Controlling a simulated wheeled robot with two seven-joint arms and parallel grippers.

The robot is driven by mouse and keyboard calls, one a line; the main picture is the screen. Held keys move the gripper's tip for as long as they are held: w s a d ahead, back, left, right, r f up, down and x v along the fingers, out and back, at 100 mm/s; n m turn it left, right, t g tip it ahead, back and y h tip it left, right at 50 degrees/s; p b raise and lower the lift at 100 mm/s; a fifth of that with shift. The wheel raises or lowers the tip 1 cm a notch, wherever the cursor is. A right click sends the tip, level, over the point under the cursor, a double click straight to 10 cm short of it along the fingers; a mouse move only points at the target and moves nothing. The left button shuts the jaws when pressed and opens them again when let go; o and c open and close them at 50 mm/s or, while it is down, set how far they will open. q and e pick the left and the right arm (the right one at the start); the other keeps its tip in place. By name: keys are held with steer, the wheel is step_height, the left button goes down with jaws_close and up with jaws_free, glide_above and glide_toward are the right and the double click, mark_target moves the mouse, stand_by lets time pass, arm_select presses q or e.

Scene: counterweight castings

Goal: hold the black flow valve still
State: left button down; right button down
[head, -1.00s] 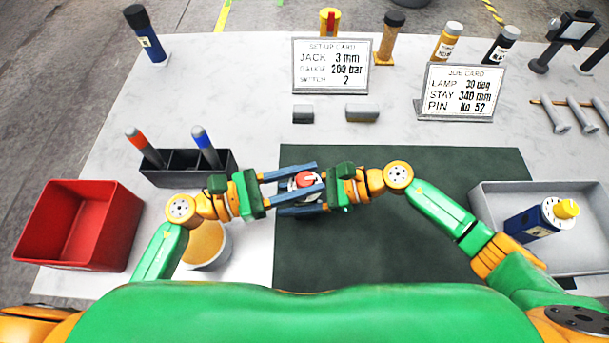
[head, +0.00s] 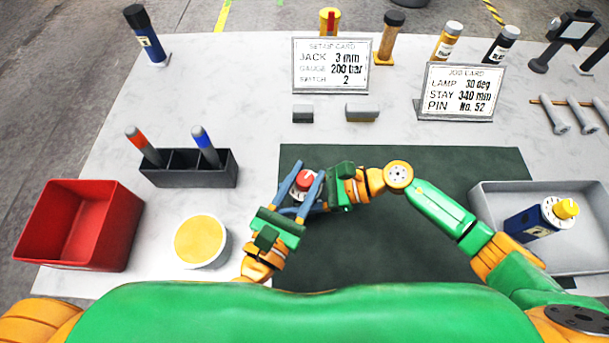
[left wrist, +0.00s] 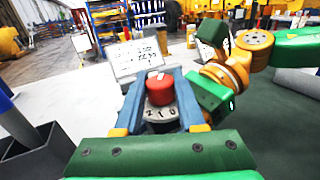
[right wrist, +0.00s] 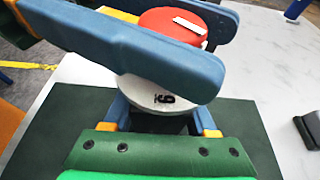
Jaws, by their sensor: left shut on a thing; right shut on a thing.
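The flow valve stands on the dark green mat (head: 420,250), with a red knob (head: 305,180) on top of a pale numbered dial (right wrist: 165,95). My left gripper (head: 306,175) reaches in from the near left, its blue fingers shut on either side of the red knob. In the left wrist view the knob (left wrist: 160,90) sits between them, with 2, 1 and 0 on the dial. My right gripper (head: 305,207) comes from the right and is shut lower down, under the dial, on the valve's body. The body is mostly hidden by the fingers.
A tub with yellow contents (head: 200,240) and a red bin (head: 80,225) stand at left. A black pen holder (head: 190,170) is behind them. A grey tray (head: 485,210) holds a blue, yellow-knobbed part (head: 540,218).

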arm_select(q)
steer(key=shift+f+n+t+y, duration=0.1)
steer(key=shift+n+t+y, duration=0.3)
steer(key=shift+n+y, duration=0.5)
arm_select(e)
steer(key=shift+r, duration=0.1)
arm_select(q)
steer(key=shift+y, duration=0.4)
steer(key=c, duration=0.5)
jaws_free()
steer(key=v, duration=1.2)
